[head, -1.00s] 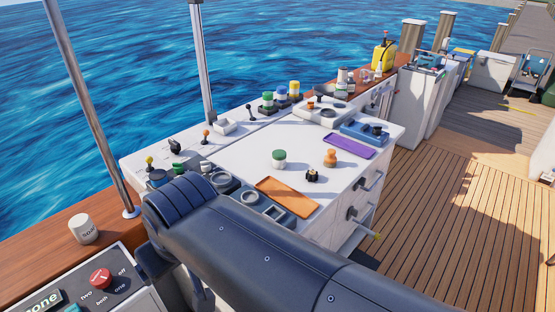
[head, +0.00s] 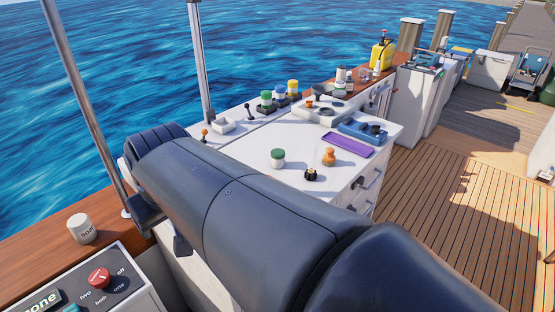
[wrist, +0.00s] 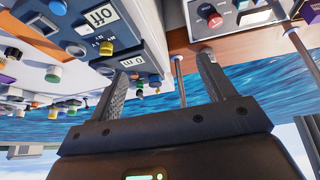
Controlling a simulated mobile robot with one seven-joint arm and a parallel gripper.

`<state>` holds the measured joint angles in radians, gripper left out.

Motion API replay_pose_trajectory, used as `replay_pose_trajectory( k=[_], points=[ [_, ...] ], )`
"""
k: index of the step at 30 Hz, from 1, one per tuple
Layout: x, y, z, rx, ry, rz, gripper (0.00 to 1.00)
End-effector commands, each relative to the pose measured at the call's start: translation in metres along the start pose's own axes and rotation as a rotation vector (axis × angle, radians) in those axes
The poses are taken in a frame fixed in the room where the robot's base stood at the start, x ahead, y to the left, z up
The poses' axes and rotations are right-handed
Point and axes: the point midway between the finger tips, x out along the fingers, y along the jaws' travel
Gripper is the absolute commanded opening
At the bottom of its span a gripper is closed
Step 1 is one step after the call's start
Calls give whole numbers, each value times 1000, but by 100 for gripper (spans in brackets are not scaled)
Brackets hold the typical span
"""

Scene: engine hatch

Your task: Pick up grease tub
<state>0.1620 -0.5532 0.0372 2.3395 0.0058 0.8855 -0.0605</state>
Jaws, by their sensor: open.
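A small white tub with a green lid (head: 277,158) stands upright on the white counter top in the head view. It looks like the grease tub, but I cannot read a label on it. My gripper (wrist: 163,65) shows in the wrist view with its two fingers spread apart and nothing between them. In the head view my arm hides the gripper and the near left part of the counter. The gripper is not touching the tub. I cannot tell which small item in the wrist view is the tub.
Near the tub stand an orange stamp-like knob (head: 328,157), a small black knob (head: 311,174) and a purple tray (head: 347,145). Several lidded jars line the back. A white can (head: 82,228) and a control panel (head: 98,278) with a red knob are at left. The wooden deck (head: 440,210) is clear.

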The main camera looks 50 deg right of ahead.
Motion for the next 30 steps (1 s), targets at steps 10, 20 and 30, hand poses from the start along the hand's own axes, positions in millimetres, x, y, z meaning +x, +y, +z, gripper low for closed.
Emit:
replay_pose_trajectory(
  k=[10,20,30],
  points=[
    [42,90,-98,92,-52,79,76],
    [102,214,-152,189,-84,113,76],
    [173,375,-147,317,-94,124,76]
  ],
)
